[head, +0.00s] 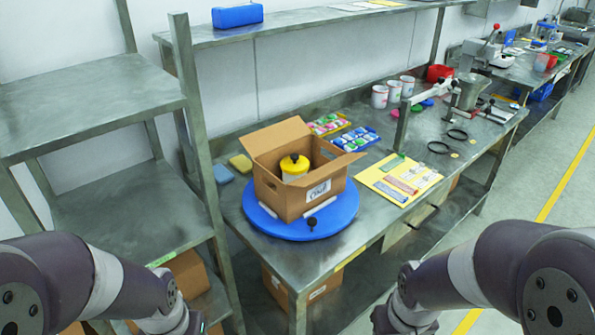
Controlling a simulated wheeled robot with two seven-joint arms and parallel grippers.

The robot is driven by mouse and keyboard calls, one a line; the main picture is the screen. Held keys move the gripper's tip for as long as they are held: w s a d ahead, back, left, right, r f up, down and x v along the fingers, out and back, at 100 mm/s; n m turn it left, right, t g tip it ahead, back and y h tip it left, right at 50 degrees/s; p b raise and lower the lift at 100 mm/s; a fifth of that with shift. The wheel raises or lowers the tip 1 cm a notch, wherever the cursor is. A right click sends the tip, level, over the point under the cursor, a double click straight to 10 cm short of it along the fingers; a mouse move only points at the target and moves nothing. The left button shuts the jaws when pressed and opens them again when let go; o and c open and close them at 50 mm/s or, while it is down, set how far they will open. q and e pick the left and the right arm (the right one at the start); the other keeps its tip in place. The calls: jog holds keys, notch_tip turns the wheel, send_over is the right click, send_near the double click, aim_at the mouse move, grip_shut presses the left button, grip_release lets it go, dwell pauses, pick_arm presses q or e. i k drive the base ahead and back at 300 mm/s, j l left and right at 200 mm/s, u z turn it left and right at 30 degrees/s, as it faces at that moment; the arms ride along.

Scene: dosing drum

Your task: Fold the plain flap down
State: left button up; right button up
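An open brown cardboard box (282,197) sits on a round blue turntable (338,222) on the metal bench. One flap (275,136) stands up at the back. Another flap (333,167) sticks out to the right, tilted up. I see no print on either of these flaps. A white tub with a yellow lid and black knob (294,163) stands inside the box. The front wall bears a white printed label (318,191). My arms come in from the lower left and lower right, apart from the box; both grippers are below the picture edge.
A metal rack (100,99) stands close on the left. A yellow board with cards (399,180) lies right of the turntable, and trays of coloured packets (355,138) lie behind it. A black knob (312,223) is at the turntable's front. A shelf (310,18) runs above.

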aim_at(258, 143)
jog(key=u, duration=0.2)
jog(key=i+l+u, duration=0.15)
jog(key=l+u, duration=0.15)
jog(key=u, duration=0.2)
jog(key=i+l+u, duration=0.1)
jog(key=l+u, duration=0.25)
jog(key=u, duration=0.15)
jog(key=l+u, duration=0.55)
jog(key=l, duration=0.55)
jog(key=k+l+u, duration=0.1)
jog(key=l, duration=0.55)
jog(key=k+l+u, duration=0.1)
jog(key=l, duration=0.5)
jog(key=k+l, duration=0.1)
jog(key=l, duration=0.55)
jog(key=i+u, duration=0.05)
